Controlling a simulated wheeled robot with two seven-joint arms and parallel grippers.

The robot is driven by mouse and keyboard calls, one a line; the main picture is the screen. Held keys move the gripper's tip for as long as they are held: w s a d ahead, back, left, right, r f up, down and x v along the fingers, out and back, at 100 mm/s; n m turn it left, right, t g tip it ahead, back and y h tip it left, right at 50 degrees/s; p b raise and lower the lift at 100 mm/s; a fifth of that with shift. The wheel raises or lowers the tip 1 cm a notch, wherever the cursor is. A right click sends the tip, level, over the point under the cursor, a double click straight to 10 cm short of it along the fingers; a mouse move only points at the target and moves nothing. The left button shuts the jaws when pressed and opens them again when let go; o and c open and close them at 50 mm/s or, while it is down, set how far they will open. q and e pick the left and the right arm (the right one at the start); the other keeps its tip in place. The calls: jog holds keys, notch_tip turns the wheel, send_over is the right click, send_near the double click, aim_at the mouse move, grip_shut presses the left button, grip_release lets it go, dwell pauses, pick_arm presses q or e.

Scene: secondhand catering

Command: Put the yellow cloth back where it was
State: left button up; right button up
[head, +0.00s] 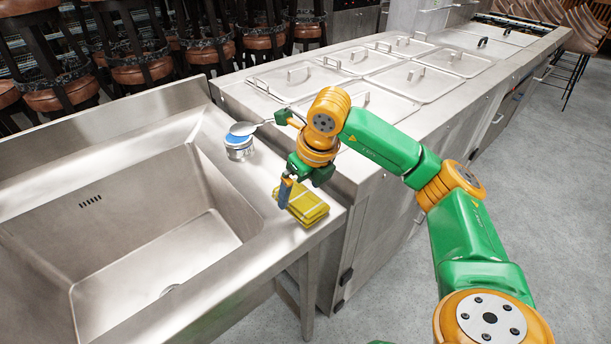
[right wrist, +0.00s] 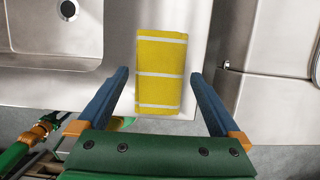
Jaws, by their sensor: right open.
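The yellow cloth (head: 303,205), folded and marked with pale stripes, lies flat on the steel ledge (head: 262,185) right of the sink, near its front right corner. It also shows in the right wrist view (right wrist: 160,60), centred between the fingers. My right gripper (head: 287,200) is just above the cloth's left part in the head view. In the right wrist view my right gripper (right wrist: 159,73) is open, with one blue finger on each side of the cloth and nothing gripped. Whether the fingertips touch the ledge is unclear. My left gripper is not in view.
The empty sink (head: 150,250) lies left. A steel counter with lidded wells (head: 350,60) is behind. Stools (head: 130,60) stand at the back left.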

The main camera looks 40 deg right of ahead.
aim_at(312, 206)
jog(key=p+v, duration=0.1)
jog(key=v, duration=0.9)
jog(key=shift+s+r, duration=0.25)
jog(key=shift+r, duration=0.1)
